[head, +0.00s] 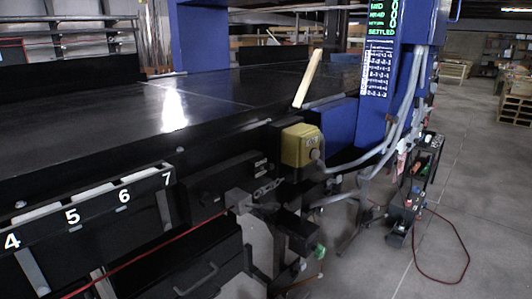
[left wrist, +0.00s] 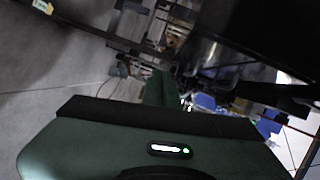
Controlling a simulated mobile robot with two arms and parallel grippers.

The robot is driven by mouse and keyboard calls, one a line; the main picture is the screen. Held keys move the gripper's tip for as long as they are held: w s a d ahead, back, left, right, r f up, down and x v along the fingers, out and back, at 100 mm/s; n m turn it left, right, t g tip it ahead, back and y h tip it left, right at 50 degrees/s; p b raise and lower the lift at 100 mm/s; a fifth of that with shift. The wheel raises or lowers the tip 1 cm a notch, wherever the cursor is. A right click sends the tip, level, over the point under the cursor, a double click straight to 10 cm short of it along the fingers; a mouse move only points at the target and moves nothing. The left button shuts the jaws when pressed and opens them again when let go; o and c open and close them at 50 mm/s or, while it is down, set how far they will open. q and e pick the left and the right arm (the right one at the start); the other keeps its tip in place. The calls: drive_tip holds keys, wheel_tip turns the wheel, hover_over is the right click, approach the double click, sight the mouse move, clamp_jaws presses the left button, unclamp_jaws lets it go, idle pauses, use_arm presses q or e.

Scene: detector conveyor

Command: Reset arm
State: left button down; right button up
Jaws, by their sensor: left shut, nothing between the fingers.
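In the head view, a small grey block with slim linked fingers (head: 266,189) in front of the conveyor's side looks like my left gripper, though it is hard to tell apart from the dark machinery. Its fingers look shut and hold nothing that I can see. In the left wrist view, a dark green body (left wrist: 100,150) with a lit white and green light fills the bottom. I do not make out my right gripper in either view.
The black conveyor (head: 100,110) spans the left. Numbered slots (head: 75,217) line its near side. A yellow box (head: 300,146) stands by the blue frame (head: 347,127), with a wooden stick (head: 308,78) above it. A cart (head: 418,185) and red cable (head: 467,252) are right. Floor (head: 480,200) there is partly clear.

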use_arm(q)
drive_tip(key=s+f+n+g+y, duration=0.2)
drive_tip(key=s+f+n+g, duration=0.4)
drive_tip(key=f, duration=0.5)
drive_tip(key=s+f+n+g+y, duration=0.1)
drive_tip(key=s+f+n+y, duration=0.2)
drive_tip(key=s+f+n, duration=0.55)
drive_tip(key=s+d+f+n+g, duration=0.1)
drive_tip(key=s+d+f+g, duration=0.1)
drive_tip(key=s+f, duration=0.2)
drive_tip(key=s+d+f+n+g+p, duration=0.1)
drive_tip(key=s+d+f+g, duration=0.2)
drive_tip(key=s, duration=0.6)
drive_tip(key=s+d+f+n+g, duration=0.1)
drive_tip(key=s+d+f+g, duration=0.1)
drive_tip(key=s+f, duration=0.3)
drive_tip(key=shift+s+d+f+g, duration=0.3)
drive_tip(key=shift+s+d, duration=0.25)
drive_tip(key=shift+s, duration=0.1)
